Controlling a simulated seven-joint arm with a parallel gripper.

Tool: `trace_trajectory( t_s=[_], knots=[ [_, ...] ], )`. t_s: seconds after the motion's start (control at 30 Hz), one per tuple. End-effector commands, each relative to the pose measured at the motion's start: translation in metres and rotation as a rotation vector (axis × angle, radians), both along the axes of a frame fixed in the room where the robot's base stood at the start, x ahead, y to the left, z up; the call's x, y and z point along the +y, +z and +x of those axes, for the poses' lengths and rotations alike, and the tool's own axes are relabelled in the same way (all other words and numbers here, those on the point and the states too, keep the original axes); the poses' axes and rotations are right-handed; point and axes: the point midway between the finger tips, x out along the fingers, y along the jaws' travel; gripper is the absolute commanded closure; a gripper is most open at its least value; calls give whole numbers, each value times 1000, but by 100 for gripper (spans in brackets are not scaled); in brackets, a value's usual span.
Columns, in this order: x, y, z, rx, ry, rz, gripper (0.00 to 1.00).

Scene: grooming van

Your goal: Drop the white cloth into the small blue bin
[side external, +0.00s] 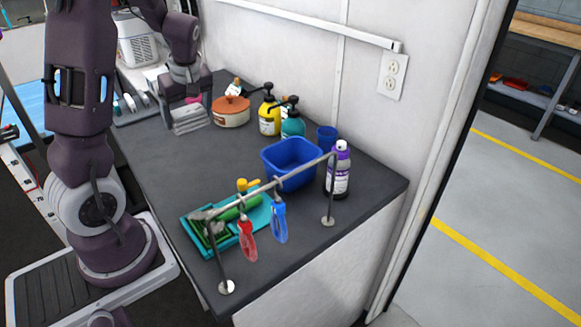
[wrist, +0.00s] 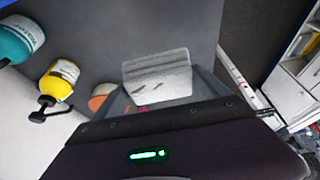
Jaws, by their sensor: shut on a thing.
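My gripper (side external: 186,92) is at the far left of the dark counter, pointing down. It is shut on the white cloth (side external: 190,121), which looks pale grey and folded. In the wrist view the cloth (wrist: 158,75) shows as a pale patch with two small dark marks, held at the jaws. I cannot tell whether the cloth still touches the counter. The blue bin (side external: 283,157), an open tub, stands toward the right of the counter, well away from my gripper. Its floor is partly hidden.
An orange-brown pot (side external: 231,112), a yellow pump bottle (side external: 269,119) and a teal bottle (side external: 293,128) line the wall between gripper and bin. A blue cup (side external: 327,134) and purple-capped bottle (side external: 339,172) flank the bin. A metal rail (side external: 300,173) with hanging brushes crosses in front.

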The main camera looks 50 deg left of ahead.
Motion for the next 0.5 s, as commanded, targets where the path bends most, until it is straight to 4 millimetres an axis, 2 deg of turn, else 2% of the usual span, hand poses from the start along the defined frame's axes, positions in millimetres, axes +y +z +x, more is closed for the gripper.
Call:
trace_trajectory(
  t_s=[0.03,0.2,0.37,0.5],
  knots=[
    [1,12,1,-5,-2,3,59],
    [-1,40,3,-1,-2,1,59],
    [-17,40,33,4,-2,-3,59],
    [-38,41,63,5,-2,-4,59]
  ],
)
